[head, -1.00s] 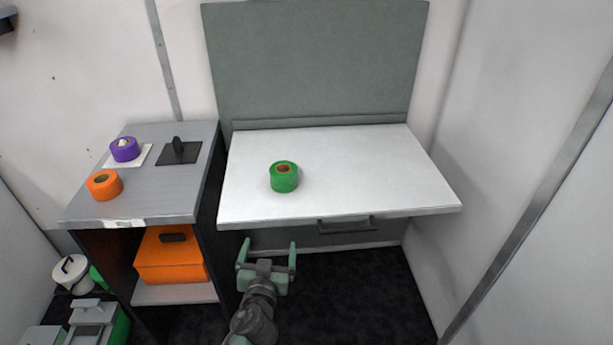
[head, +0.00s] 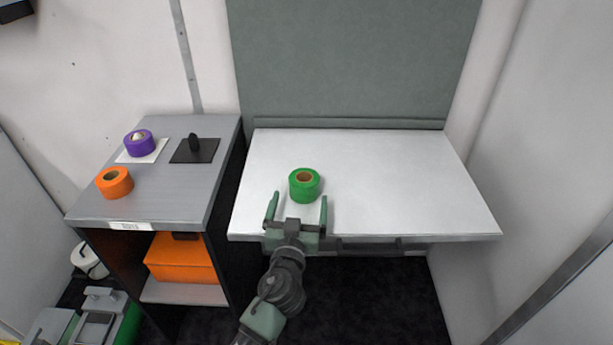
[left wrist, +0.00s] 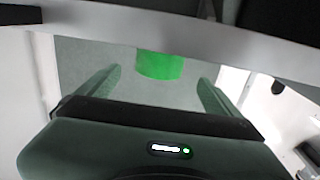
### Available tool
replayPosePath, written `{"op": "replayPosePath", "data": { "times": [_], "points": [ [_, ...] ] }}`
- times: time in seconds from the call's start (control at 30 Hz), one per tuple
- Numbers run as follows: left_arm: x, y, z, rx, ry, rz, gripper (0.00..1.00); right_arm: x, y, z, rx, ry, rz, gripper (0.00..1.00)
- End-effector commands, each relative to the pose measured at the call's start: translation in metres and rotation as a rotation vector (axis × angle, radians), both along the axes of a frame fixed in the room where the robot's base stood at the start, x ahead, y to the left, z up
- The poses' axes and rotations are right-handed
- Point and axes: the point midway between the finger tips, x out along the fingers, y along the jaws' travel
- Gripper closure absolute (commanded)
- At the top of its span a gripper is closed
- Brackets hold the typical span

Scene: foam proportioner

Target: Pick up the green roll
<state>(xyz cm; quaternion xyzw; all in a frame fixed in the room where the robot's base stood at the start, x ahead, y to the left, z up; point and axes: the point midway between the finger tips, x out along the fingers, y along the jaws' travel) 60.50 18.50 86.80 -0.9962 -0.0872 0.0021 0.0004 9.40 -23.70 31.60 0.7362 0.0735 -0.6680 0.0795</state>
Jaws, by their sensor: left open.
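The green roll (head: 304,186) stands on the white table (head: 400,190), left of its middle, with its brown core hole facing up. My left gripper (head: 298,207) is open and empty at the table's front edge, just in front of the roll. Its two fingers point toward the roll but do not reach around it. In the left wrist view the green roll (left wrist: 160,65) shows ahead, between the two spread fingers (left wrist: 160,88); its upper part is hidden by a pale bar across the picture. My right gripper is not in view.
A grey cabinet (head: 170,205) stands left of the table, bearing an orange roll (head: 115,183), a purple roll (head: 139,143) on a white square, and a dark plate with a knob (head: 194,149). An orange box (head: 182,259) sits on its lower shelf. The table right of the green roll is clear.

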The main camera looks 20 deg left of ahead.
Motion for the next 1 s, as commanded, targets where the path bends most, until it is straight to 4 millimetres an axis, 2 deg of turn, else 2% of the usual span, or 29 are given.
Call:
{"op": "replayPosePath", "data": {
  "times": [0.2, 0.43, 0.6, 0.73, 0.93, 0.97, 1.0],
  "points": [
    [0.019, 0.003, 0.002, 0.002, -0.003, 0.000, 0.05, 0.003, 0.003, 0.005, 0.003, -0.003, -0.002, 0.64],
    [0.046, 0.007, 0.004, 0.002, -0.003, 0.001, 0.05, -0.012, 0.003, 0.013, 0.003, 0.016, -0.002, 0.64],
    [0.069, 0.010, 0.001, 0.001, -0.002, 0.001, 0.05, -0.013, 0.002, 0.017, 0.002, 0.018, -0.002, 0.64],
    [0.077, 0.012, 0.000, 0.001, -0.002, 0.000, 0.05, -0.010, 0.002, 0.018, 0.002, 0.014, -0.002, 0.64],
    [0.077, 0.012, 0.000, -0.001, -0.002, 0.000, 0.05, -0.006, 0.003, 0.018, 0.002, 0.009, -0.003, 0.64],
    [0.077, 0.012, 0.000, -0.001, -0.002, 0.000, 0.08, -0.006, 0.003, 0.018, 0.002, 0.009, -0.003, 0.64],
    [0.077, 0.012, 0.000, -0.001, -0.002, 0.000, 0.19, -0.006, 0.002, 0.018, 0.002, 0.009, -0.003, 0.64]
  ]
}}
